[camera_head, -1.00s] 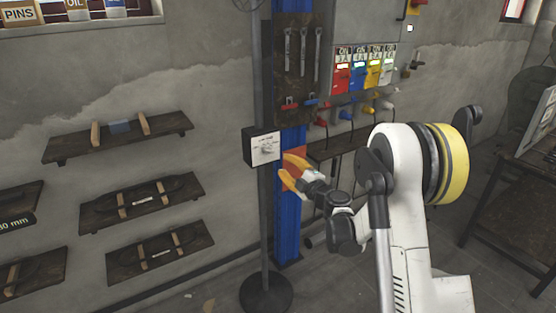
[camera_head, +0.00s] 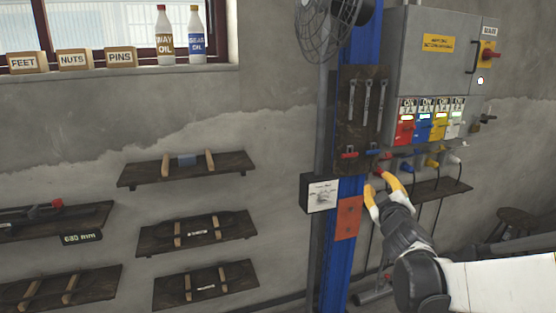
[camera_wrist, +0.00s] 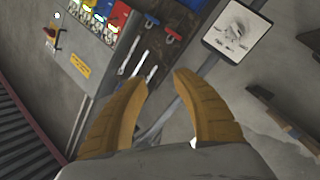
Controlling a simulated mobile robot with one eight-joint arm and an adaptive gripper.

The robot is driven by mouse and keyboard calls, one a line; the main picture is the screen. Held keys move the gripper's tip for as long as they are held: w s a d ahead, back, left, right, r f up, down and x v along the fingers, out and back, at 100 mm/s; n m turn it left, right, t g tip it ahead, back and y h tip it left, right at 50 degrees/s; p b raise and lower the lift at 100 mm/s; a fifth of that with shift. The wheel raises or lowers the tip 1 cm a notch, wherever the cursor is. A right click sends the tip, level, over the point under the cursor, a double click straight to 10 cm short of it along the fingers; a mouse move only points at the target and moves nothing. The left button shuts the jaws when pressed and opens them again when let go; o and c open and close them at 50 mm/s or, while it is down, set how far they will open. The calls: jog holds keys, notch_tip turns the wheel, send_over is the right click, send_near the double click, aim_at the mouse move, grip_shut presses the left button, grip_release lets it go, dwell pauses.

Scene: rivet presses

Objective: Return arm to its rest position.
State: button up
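My gripper (camera_head: 383,190) has yellow-orange fingers and shows at right of centre in the head view, with my white arm reaching in from the lower right. It is in front of the wall, right of the blue post (camera_head: 341,259) and just below the coloured sockets. In the wrist view the two fingers of my gripper (camera_wrist: 162,88) stand apart with nothing between them. It is open and empty. I cannot tell how near the fingertips are to the post.
A grey electrical cabinet (camera_head: 437,60) hangs at upper right. A tool board (camera_head: 363,115) with wrenches is on the post. Dark wall shelves (camera_head: 196,231) fill the left. A stool (camera_head: 520,219) stands far right.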

jog(key=s+a+f+m+g+y, duration=0.1)
jog(key=s+a+f+m+g, duration=0.1)
jog(key=s, duration=0.9)
jog(key=s+a+f+m+g+y, duration=0.1)
jog(key=s+a+f+m+g, duration=0.1)
jog(key=s+a+f+g, duration=0.2)
jog(key=s+a+f+m+g, duration=0.3)
jog(key=s+f, duration=0.4)
jog(key=s, duration=1.2)
jog(key=shift+a+f+g+y, duration=0.3)
jog(key=shift+a+g+y, duration=0.1)
jog(key=shift+g, duration=0.5)
